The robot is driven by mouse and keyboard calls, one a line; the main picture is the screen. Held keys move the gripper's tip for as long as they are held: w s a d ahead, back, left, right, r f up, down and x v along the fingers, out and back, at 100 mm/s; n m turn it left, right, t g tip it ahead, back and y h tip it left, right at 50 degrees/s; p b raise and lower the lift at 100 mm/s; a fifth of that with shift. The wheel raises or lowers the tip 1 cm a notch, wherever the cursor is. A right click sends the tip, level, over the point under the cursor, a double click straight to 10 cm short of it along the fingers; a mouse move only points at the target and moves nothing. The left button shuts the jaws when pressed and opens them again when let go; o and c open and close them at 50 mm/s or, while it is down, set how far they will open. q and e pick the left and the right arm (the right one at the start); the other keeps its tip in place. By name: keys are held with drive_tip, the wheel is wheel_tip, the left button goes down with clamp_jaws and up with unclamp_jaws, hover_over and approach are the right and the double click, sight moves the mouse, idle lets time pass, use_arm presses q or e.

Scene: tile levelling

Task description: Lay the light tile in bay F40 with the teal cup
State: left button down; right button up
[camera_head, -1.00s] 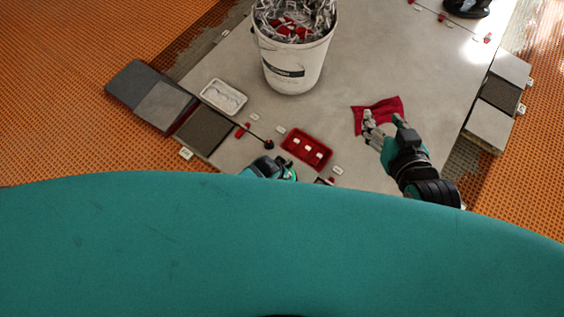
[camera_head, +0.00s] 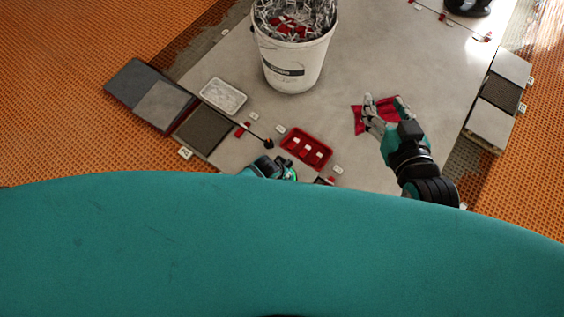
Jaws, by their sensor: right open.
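Light grey tiles show at both sides: one (camera_head: 163,106) overlaps a dark tile at the left, and two at the right, an upper one (camera_head: 511,66) and a lower one (camera_head: 491,124). I cannot read the bay labels, so I cannot tell which bay is F40. My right gripper (camera_head: 387,105) is open and empty, fingers spread over a red cloth (camera_head: 391,108); I cannot tell if it touches it. A teal and black part, probably my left gripper (camera_head: 272,168), peeks over my teal body; its fingers are unclear. I cannot make out a separate teal cup.
A white bucket (camera_head: 292,66) of shredded material stands at the back middle. A white tray (camera_head: 222,96), a red tray (camera_head: 306,149) with white pieces and a black-ended rod (camera_head: 255,134) lie on the grey slab. A black object (camera_head: 467,6) is at the top right.

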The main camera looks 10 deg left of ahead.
use_arm(q)
drive_tip(key=shift+w+d+f+b, duration=0.1)
drive_tip(key=shift+w+f+b, duration=0.1)
drive_tip(key=shift+f+b, duration=0.25)
use_arm(e)
drive_tip(key=shift+w+a+r+t+y, duration=0.15)
drive_tip(key=shift+w+r+t, duration=0.1)
drive_tip(key=shift+r+t, duration=0.3)
drive_tip(key=shift+w+a+r+t+y, duration=0.1)
drive_tip(key=shift+w+a+r+t, duration=0.15)
drive_tip(key=shift+r, duration=0.45)
drive_tip(key=shift+w+a+r+t+y, duration=0.15)
drive_tip(key=shift+w+r+t, duration=0.1)
drive_tip(key=shift+r+t, duration=0.35)
use_arm(q)
drive_tip(key=shift+r, duration=0.1)
use_arm(e)
drive_tip(key=shift+r, duration=0.1)
drive_tip(key=shift+r, duration=0.2)
